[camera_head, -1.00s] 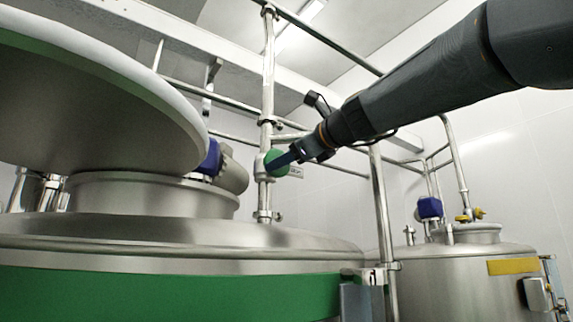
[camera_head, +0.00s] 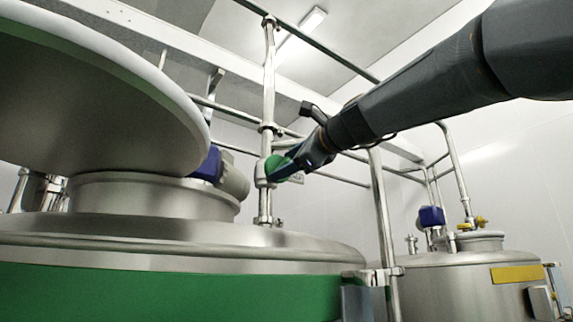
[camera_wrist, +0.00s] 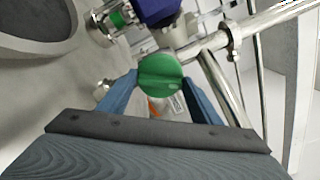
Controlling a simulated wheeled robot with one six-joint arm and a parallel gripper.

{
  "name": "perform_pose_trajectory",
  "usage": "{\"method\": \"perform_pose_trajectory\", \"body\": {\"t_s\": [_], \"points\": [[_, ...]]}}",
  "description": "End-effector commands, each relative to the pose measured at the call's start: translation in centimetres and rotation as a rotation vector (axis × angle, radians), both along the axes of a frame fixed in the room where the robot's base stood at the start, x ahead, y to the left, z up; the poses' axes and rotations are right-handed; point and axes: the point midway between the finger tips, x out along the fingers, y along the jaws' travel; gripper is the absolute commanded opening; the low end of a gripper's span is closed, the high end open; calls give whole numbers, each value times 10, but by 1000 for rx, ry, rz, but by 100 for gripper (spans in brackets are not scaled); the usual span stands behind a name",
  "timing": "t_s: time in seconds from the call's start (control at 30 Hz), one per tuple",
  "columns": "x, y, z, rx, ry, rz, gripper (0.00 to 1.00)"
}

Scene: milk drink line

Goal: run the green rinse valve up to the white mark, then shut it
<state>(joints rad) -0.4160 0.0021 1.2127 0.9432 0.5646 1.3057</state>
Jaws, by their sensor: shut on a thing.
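The green rinse valve (camera_head: 276,166) is a round green knob on the vertical steel pipe (camera_head: 267,100) in the head view. My gripper (camera_head: 290,170) reaches it from the right and is shut on it. In the wrist view the green knob (camera_wrist: 160,72) sits between the two blue fingers of my gripper (camera_wrist: 160,82), one on each side. A small pale tag (camera_wrist: 172,104) shows below the knob, with an orange bit beside it. Its print is too small to read, and I cannot make out the white mark.
A large steel tank (camera_head: 180,239) with a green band stands at the left, its big round lid (camera_head: 90,110) raised. A second tank (camera_head: 450,275) is at the right. Steel rails (camera_head: 380,215) run close to my arm. A blue-capped fitting (camera_head: 207,163) is left of the valve.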

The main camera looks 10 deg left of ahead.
Motion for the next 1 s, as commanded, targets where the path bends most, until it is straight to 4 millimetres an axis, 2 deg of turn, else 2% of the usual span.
{"method": "perform_pose_trajectory", "body": {"t_s": [0.07, 0.1, 0.2, 0.57, 1.0], "points": [[0, 0, 0, 0, 1, 1, 36], [0, 0, 0, 0, 1, 1, 60], [0, 0, 0, 0, 1, 1, 72], [-4, -5, 0, 1, 0, -1, 72], [-44, -54, -1, 1, 0, -2, 72]]}}
